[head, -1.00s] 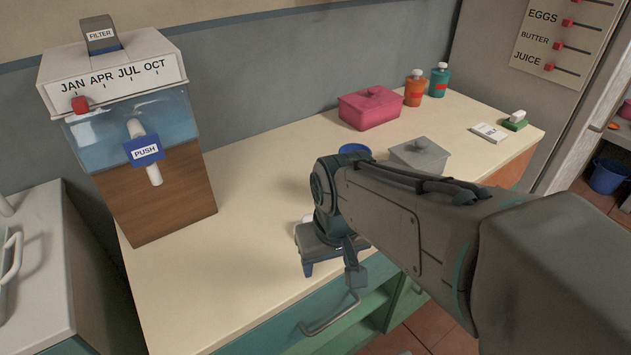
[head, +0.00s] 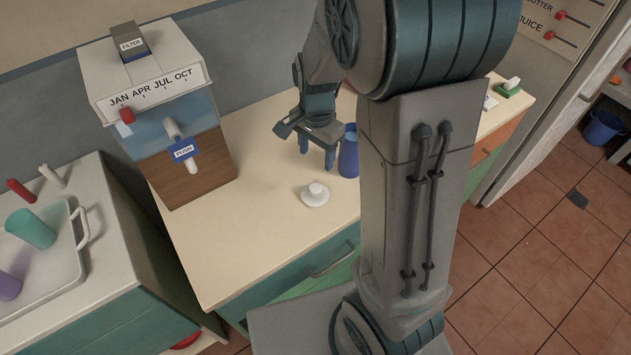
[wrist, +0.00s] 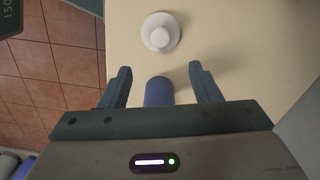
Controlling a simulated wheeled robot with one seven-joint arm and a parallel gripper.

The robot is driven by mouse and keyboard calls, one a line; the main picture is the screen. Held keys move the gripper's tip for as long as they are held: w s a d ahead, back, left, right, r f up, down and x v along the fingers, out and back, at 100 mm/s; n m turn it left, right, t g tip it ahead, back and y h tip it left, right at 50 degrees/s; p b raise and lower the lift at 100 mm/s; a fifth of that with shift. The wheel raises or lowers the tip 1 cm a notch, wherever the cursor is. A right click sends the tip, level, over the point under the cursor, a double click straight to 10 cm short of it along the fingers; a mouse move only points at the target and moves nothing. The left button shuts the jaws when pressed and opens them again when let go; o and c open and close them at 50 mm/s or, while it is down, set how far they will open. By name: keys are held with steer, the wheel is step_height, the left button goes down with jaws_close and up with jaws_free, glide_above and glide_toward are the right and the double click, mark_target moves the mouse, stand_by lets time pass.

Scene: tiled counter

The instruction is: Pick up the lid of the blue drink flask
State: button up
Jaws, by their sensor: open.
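A white round lid (head: 315,194) with a knob on top lies flat on the counter, apart from the flask. It also shows at the top of the wrist view (wrist: 161,32), beyond my fingertips. The blue flask (head: 349,155) stands upright on the counter, behind and right of the lid, partly hidden by my arm. Its blue body shows between my fingers in the wrist view (wrist: 159,92). My gripper (head: 317,150) is open and empty, pointing down above the counter, left of the flask and behind the lid in the head view.
A water dispenser (head: 163,110) stands at the counter's back left. A tray (head: 75,262) with cups is on the separate left counter. My arm hides much of the right counter. The counter left of the lid is clear.

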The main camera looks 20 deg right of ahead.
glide_above(315, 187)
steer(key=f, duration=0.7)
steer(key=shift+d+f, duration=0.15)
steer(key=shift+d, duration=0.05)
steer(key=shift+a+f, duration=0.2)
steer(key=shift+f, duration=2.95)
steer(key=shift+c, duration=0.4)
steer(key=c, duration=1)
